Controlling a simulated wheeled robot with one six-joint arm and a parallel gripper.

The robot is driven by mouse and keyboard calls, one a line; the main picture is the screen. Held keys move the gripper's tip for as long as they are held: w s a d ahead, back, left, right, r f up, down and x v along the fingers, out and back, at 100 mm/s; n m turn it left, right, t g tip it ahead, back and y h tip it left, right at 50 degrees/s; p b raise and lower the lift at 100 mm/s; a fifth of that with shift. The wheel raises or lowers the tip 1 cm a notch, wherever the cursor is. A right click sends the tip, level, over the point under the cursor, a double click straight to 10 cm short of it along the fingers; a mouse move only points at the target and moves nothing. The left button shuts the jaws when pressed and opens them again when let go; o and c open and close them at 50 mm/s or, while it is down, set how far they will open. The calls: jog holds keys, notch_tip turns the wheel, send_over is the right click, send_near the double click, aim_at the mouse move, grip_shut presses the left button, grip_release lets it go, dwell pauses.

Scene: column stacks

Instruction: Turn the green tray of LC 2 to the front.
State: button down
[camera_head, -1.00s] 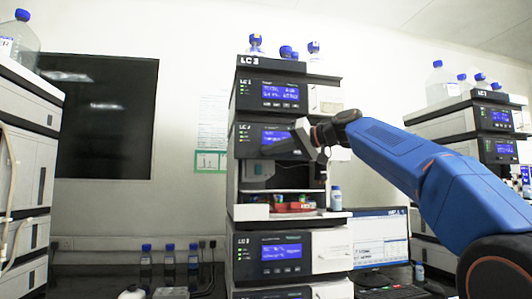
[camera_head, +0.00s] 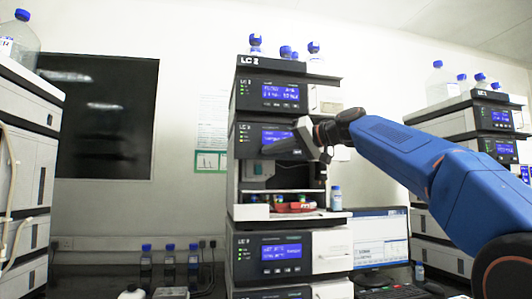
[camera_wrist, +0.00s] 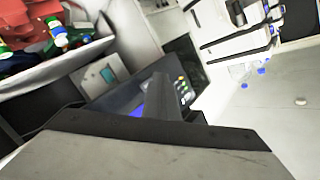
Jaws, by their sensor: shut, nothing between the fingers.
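The LC 2 stack (camera_head: 285,67) stands in the middle of the head view. Its open compartment holds a round carousel, whose pale rim (camera_wrist: 60,72) shows in the wrist view. A red tray (camera_head: 295,207) faces the front of the compartment; red also shows at the upper left of the wrist view (camera_wrist: 30,28). Vials with green and blue caps (camera_wrist: 57,33) stand by it. My gripper (camera_head: 268,149) is shut and empty, above the compartment opening in the head view, apart from the trays.
A white bottle with a blue cap (camera_head: 336,199) stands right of the compartment. A monitor (camera_head: 380,236) is to the right on the bench. Small dark bottles (camera_head: 169,266) stand at left. Another stack (camera_head: 492,119) is at far right.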

jog(key=s, duration=0.2)
jog(key=s+d, duration=0.1)
jog(key=s, duration=0.1)
jog(key=shift+s+d, duration=0.2)
jog(key=shift+s, duration=0.2)
dwell(5.3)
jog(key=s+d+f+m+g+h, duration=0.1)
jog(key=s+d+f+h, duration=0.3)
jog(key=s+d+f, duration=0.6)
jog(key=s+d+f+m+g+h, duration=0.1)
jog(key=s+d+f+h, duration=0.4)
jog(key=f, duration=2.6)
jog(key=s+d+f+m+g+h, duration=0.1)
jog(key=s+d+f+h, duration=0.4)
jog(key=s+d+f, duration=1)
jog(key=s+f+m, duration=0.1)
jog(key=s+f, duration=0.5)
jog(key=s, duration=0.2)
jog(key=shift+d+f+m, duration=0.2)
jog(key=shift+d+m, duration=0.15)
jog(key=shift+m, duration=0.05)
